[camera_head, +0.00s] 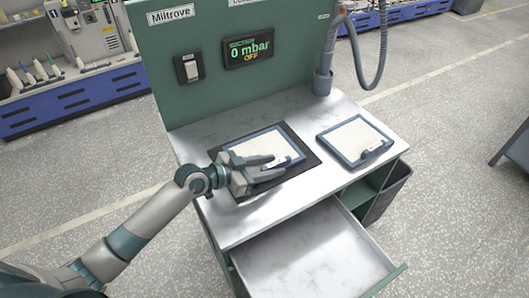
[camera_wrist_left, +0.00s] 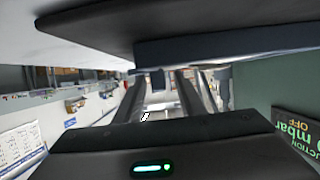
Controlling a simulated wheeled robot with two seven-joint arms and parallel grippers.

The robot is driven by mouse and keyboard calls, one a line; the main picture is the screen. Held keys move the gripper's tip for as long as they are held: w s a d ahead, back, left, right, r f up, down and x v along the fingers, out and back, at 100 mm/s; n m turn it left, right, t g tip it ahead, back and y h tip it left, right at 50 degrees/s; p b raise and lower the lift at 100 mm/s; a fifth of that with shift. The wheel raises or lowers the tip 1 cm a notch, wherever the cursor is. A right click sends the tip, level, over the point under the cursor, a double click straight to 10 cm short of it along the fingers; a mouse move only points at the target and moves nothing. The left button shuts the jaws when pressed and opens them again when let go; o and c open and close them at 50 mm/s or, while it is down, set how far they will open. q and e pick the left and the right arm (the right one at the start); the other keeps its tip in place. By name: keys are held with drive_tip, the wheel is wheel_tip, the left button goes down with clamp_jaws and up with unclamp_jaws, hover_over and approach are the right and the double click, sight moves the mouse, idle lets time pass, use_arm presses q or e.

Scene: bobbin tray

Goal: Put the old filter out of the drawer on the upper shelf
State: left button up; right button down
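A flat filter with a blue-grey frame and pale face (camera_head: 279,145) lies on a black mat (camera_head: 298,143) on the worktop. A second, similar filter (camera_head: 356,138) with a small handle on its near edge lies to the right. My left gripper (camera_head: 277,167) is at the near edge of the matted filter, its two fingers apart, covering part of that edge. In the left wrist view the fingers (camera_wrist_left: 165,90) stand apart, with a blue-grey frame edge (camera_wrist_left: 240,43) close by. The drawer (camera_head: 315,255) is pulled open and empty. My right gripper is out of view.
Under the worktop's right end are open green shelf compartments (camera_head: 380,178) beside a dark bin (camera_head: 390,190). A green panel (camera_head: 215,40) with a switch and a display reading 0 mbar OFF stands behind. A grey hose (camera_head: 378,60) hangs at the back right.

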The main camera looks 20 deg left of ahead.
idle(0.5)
use_arm(q)
clamp_jaws()
drive_tip(key=shift+r, duration=0.1)
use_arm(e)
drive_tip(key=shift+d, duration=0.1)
